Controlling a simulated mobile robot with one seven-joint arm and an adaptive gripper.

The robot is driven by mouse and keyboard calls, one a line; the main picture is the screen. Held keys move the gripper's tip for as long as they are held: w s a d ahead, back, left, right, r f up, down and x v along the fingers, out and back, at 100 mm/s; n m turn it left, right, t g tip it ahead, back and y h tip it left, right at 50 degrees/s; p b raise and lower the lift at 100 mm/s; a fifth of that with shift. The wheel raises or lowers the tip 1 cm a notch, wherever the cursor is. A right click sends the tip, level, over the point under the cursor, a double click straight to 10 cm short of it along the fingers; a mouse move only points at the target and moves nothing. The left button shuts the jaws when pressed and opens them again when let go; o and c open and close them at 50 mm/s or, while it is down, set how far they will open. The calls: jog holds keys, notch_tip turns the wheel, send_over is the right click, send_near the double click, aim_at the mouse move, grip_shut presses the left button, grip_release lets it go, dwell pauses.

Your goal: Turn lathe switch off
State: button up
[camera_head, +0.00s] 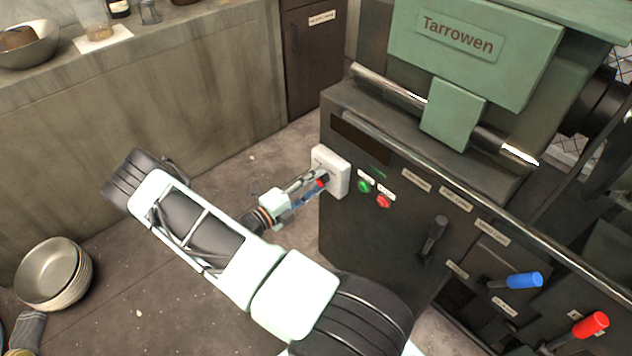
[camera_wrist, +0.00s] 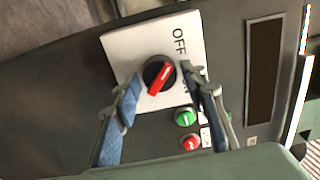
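The lathe switch is a red knob (camera_wrist: 160,78) on a black round base, on a white plate (camera_wrist: 125,48) marked OFF; the other label is partly hidden by a finger. In the wrist view the knob's handle is tilted, its upper end towards the OFF side. In the head view the white plate (camera_head: 341,172) is on the lathe's front left corner, and the red knob (camera_head: 323,182) is partly hidden by my gripper. My gripper (camera_wrist: 160,84) is open, with one finger on each side of the knob. I cannot tell whether either finger touches it.
A green button (camera_wrist: 185,117) and a red button (camera_wrist: 190,143) sit close to the plate. A black lever (camera_head: 434,237), a blue handle (camera_head: 524,280) and a red handle (camera_head: 590,325) stick out further right. Stacked bowls (camera_head: 52,272) stand on the floor at left.

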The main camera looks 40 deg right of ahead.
jog(key=shift+o, duration=0.5)
jog(key=shift+a, duration=0.3)
jog(key=s+a, duration=0.1)
jog(key=a, duration=1)
jog(key=shift+a, duration=0.2)
